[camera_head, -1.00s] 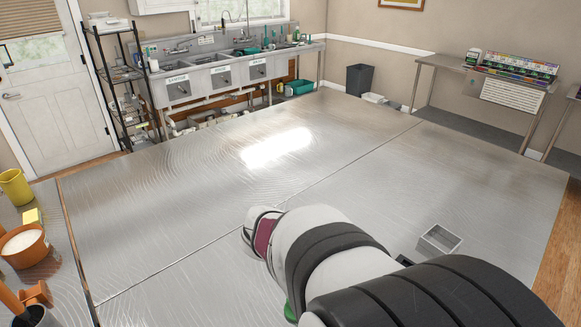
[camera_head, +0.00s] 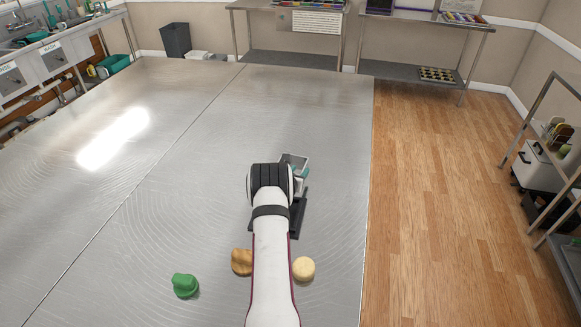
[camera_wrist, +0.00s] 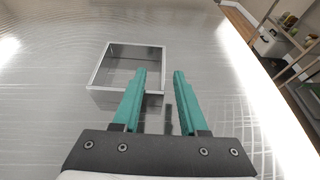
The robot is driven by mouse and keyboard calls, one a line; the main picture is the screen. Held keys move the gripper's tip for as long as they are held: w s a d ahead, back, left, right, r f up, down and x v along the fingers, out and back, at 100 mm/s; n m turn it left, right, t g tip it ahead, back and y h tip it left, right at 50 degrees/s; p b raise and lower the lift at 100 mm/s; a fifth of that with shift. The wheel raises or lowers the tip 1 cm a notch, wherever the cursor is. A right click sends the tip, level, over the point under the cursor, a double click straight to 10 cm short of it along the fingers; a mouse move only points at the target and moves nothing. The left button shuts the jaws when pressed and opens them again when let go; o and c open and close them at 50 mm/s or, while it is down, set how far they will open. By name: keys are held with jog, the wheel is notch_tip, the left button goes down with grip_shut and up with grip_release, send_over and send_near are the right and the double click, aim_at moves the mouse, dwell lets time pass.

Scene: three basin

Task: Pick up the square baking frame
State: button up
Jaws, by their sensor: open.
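The square baking frame (camera_head: 298,158) is a grey metal, open-topped square on the steel table, partly hidden behind my arm's end in the head view. In the wrist view the frame (camera_wrist: 136,44) lies ahead and left of centre, its inside empty. My gripper (camera_wrist: 160,73) is open, with two teal fingers and nothing held. The left finger overlaps the frame's near right corner in the picture, and the right finger is right of the frame. The frame's right wall shows between the fingertips. I cannot tell the fingers' height against the rim, or any contact.
A green lump (camera_head: 185,285), a brown lump (camera_head: 242,262) and a cream round piece (camera_head: 303,268) lie on the table (camera_head: 150,220) near my arm. The table's right edge is close to the frame, with wooden floor (camera_head: 440,200) beyond. The table's left side is clear.

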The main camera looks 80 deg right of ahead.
aim_at(305, 166)
jog(key=x, duration=0.5)
jog(key=shift+s+d, duration=0.2)
jog(key=shift+s, duration=0.1)
grip_shut()
dwell(1.1)
